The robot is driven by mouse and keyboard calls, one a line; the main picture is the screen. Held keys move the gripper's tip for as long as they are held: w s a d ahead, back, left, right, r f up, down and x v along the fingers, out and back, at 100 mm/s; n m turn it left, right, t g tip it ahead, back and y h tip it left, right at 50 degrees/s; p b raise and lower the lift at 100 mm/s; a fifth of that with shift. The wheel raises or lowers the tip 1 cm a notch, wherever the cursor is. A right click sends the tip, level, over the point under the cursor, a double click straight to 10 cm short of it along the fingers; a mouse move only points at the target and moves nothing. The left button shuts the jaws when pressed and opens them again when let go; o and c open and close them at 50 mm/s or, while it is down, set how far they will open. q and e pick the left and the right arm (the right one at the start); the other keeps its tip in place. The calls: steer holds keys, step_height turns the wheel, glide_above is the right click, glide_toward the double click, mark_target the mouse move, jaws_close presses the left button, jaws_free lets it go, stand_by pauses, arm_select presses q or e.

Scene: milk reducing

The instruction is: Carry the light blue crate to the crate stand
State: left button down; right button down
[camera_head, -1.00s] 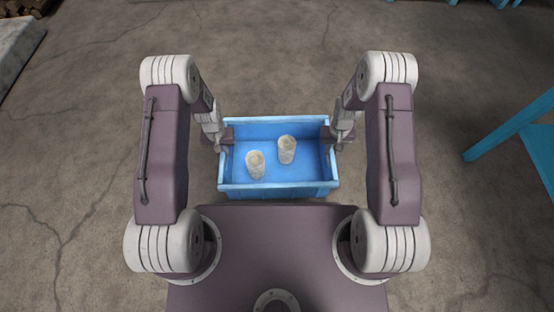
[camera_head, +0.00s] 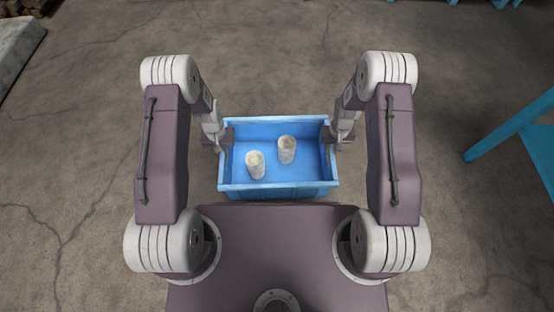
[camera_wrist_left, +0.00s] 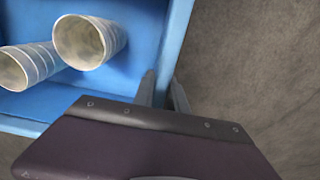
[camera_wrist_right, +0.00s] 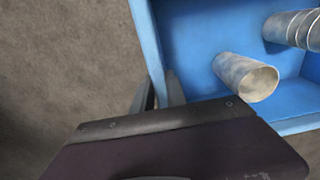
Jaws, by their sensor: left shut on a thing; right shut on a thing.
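The light blue crate (camera_head: 278,188) is in front of my body in the head view, held level between my two arms. I cannot identify the crate stand for sure.
A blue frame with legs (camera_head: 515,130) stands at the right edge. More blue legs (camera_head: 500,3) show at the top right. A pale slab (camera_head: 15,50) lies at the top left. The cracked concrete floor (camera_head: 280,60) ahead is clear.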

arm_select(q)
steer(key=shift+r, duration=0.1)
stand_by(0.6)
